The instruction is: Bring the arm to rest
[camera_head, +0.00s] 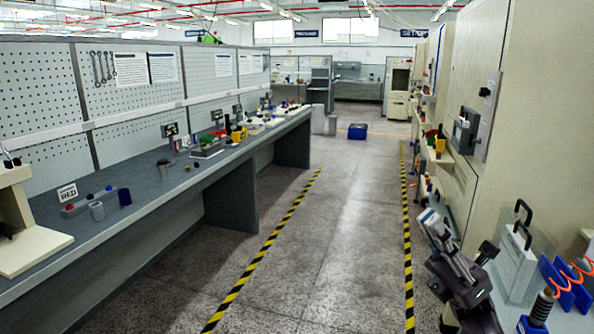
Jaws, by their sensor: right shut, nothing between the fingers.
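My right gripper (446,240) is at the lower right, dark and grey, at the end of my right arm (469,299). It is shut and holds nothing. It is raised and tilted, in front of the cream machine on the right and close to the right-hand floor stripe in the picture. My left gripper and left arm are not in view.
A long grey workbench (150,205) with small parts runs along the left. Cream machines (545,110) line the right, with a clear panel, blue plates (562,285) and an orange coil near my arm. The aisle (335,240) between striped lines is clear; a blue bin (357,131) stands far back.

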